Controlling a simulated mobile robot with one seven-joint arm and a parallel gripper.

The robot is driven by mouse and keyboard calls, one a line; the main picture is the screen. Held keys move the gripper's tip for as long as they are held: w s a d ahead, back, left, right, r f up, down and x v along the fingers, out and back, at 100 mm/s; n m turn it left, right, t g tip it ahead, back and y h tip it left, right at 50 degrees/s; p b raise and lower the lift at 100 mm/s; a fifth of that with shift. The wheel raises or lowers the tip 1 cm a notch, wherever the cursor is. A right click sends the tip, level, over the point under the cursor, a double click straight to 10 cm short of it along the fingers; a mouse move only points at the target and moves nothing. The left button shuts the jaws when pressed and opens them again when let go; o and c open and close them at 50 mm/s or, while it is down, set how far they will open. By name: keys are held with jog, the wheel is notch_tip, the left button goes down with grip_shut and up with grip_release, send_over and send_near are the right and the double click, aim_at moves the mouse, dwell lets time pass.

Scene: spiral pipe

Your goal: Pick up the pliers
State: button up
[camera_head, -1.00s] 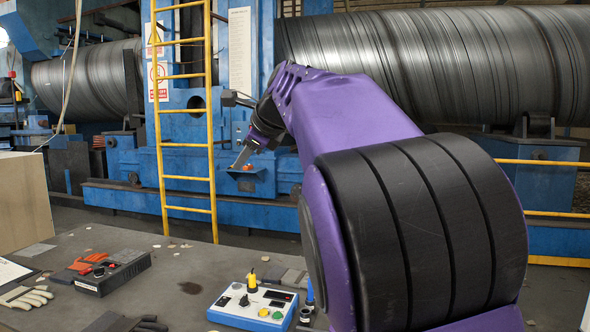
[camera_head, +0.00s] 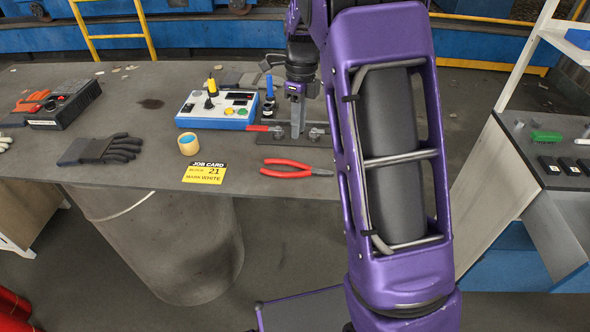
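Pliers with red handles (camera_head: 287,170) lie near the front edge of the grey table, jaws pointing right. My gripper (camera_head: 297,132) points down over the table behind them, apart from the pliers. It is small and seen edge-on, so I cannot tell whether its fingers are open or shut. Another red-handled tool (camera_head: 264,128) lies just left of my gripper, and its far end is partly hidden.
A blue-and-white control box (camera_head: 217,122), a tape roll (camera_head: 189,145), a yellow job card (camera_head: 205,173) and a dark glove (camera_head: 100,149) lie left of the pliers. A dark toolbox (camera_head: 66,106) stands further left. A second bench (camera_head: 540,160) stands at right.

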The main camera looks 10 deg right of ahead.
aim_at(297, 162)
jog(key=f, duration=1)
jog(key=shift+s+a+f+b, duration=0.1)
jog(key=shift+s+a+b, duration=0.1)
jog(key=shift+s+b, duration=0.15)
grip_shut()
jog(key=shift+w, duration=0.1)
dwell(0.8)
